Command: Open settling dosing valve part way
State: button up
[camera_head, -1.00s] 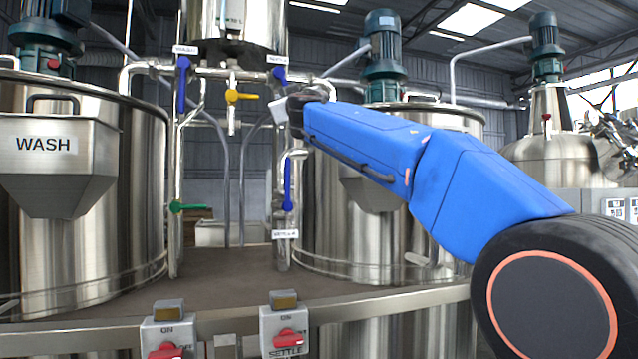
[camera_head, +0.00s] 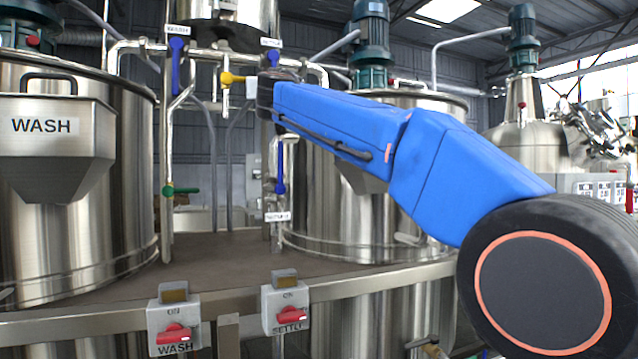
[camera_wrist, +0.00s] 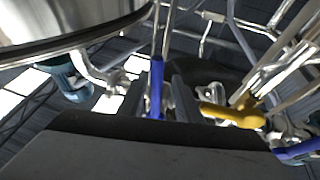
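The settling dosing valve's blue handle (camera_head: 271,58) shows at the upper middle of the head view, under a small white label, just above my gripper. In the wrist view a blue handle (camera_wrist: 157,85), apparently this one, appears between the two dark fingers of my gripper (camera_wrist: 161,95). Gaps show on both sides of it, so the fingers look open. Whether the handle is truly between the fingertips or beyond them I cannot tell. In the head view my dark wrist (camera_head: 266,94) hides the fingers' detail and the pipe behind.
A yellow handle (camera_head: 231,78) is close left of my gripper. Another blue handle (camera_head: 177,62) is farther left. A lower blue handle (camera_head: 281,166) and a green handle (camera_head: 181,190) are below. The wash tank (camera_head: 133,200) stands left, the settling tank (camera_head: 350,225) right.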

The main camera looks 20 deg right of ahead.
jog(key=v, duration=1.6)
jog(key=d+f+g+h, duration=0.1)
jog(key=d+f+g, duration=0.2)
jog(key=f, duration=0.7)
jog(key=s+d+f+g+h, duration=0.1)
jog(key=d+f+g, duration=0.2)
jog(key=d+f, duration=0.4)
jog(key=shift+s+d+f, duration=0.2)
jog(key=shift+d+f, duration=0.05)
jog(key=shift+f, duration=1.4)
jog(key=shift+c, duration=0.4)
